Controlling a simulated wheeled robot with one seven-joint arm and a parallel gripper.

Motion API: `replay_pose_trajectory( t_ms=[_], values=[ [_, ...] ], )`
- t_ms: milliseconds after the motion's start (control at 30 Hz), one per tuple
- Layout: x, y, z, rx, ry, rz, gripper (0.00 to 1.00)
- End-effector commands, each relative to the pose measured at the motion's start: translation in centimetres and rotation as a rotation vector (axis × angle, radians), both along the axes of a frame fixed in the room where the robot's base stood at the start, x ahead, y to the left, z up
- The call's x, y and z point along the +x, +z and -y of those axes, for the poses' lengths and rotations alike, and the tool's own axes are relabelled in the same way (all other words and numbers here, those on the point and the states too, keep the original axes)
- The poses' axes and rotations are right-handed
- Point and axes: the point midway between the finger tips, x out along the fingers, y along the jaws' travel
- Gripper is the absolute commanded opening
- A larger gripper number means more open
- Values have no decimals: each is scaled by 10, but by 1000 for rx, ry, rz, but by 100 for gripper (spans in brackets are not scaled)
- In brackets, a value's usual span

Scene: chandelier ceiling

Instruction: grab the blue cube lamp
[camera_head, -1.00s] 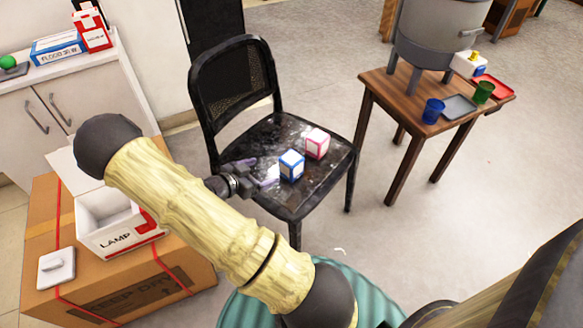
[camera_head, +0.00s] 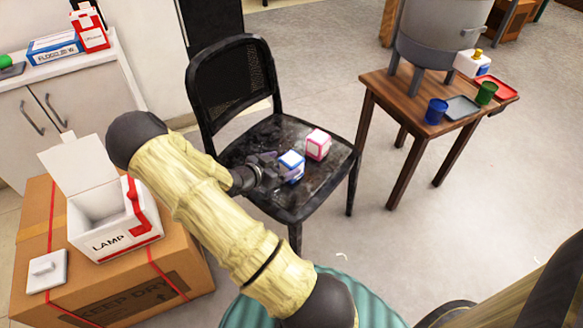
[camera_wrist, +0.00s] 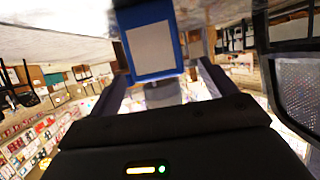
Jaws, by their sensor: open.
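The blue cube lamp (camera_head: 291,163), a small cube with blue edges and pale faces, sits on the seat of the black chair (camera_head: 327,180). My gripper (camera_head: 284,169) is open at seat height, with its fingers reaching around the cube's sides; part of the cube is hidden behind them. In the wrist view the blue cube (camera_wrist: 153,48) is straight ahead between my two fingers (camera_wrist: 158,85), and I cannot tell whether they touch it. A pink-edged cube (camera_head: 317,145) sits just behind and to the right on the same seat.
The chair's backrest (camera_head: 232,82) rises behind the seat. An open white box marked LAMP (camera_head: 115,222) stands on a cardboard carton (camera_head: 180,285) at left. A wooden table (camera_head: 395,90) with cups, trays and a large pot stands at right.

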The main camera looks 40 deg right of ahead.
Motion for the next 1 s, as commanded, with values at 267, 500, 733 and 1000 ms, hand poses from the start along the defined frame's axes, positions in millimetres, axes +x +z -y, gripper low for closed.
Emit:
replay_pose_trajectory(
  t_ms=[267,500,733,1000],
  values=[
    [0,-20,36,0,-3,0,84],
    [1,-20,43,1,-1,0,84],
    [1,-20,42,1,-1,0,84],
    [1,-19,42,1,-1,0,62]
  ],
)
